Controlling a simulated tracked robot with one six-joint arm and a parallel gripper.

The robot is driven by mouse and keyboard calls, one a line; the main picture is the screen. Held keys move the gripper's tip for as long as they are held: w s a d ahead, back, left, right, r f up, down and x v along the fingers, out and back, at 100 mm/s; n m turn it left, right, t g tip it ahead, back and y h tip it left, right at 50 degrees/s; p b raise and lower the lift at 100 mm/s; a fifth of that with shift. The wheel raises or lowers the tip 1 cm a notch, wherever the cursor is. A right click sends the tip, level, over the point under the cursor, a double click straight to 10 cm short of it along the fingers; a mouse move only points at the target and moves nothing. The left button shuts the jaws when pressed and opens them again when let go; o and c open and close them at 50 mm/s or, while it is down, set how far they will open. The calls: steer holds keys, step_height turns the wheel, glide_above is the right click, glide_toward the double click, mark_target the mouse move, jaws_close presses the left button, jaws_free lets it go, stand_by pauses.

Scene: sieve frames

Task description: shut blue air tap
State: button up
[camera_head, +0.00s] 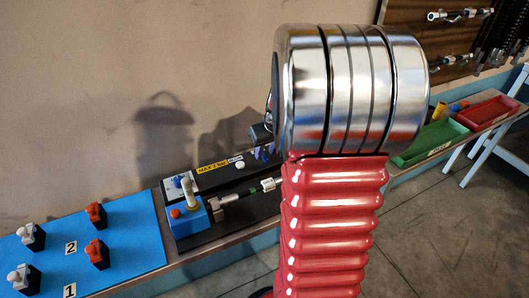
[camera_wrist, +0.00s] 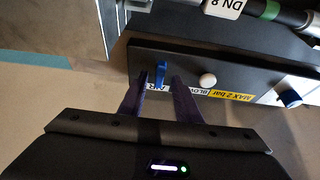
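The blue air tap (camera_wrist: 160,69) is a small blue lever on the face of a black box (camera_wrist: 235,73), beside a label that reads AIR. My gripper (camera_wrist: 158,80) is open, with its two dark fingers on either side of the tap in the wrist view. I cannot tell whether either finger touches it. In the head view my arm hides most of the gripper, and the tap is hard to make out there. The black box also shows in the head view (camera_head: 220,178).
A white button (camera_wrist: 207,80), a yellow MAX 2 bar label (camera_wrist: 230,95) and a second blue knob (camera_wrist: 290,98) are on the box. A blue block with a red knob (camera_head: 188,218), a blue board (camera_head: 130,235) with several taps, and green (camera_head: 430,142) and red (camera_head: 487,112) trays share the bench.

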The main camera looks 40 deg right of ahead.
steer(key=shift+w+f, duration=0.15)
steer(key=shift+f, duration=0.4)
steer(key=shift+d, duration=0.1)
steer(key=shift+c, duration=0.3)
jaws_close()
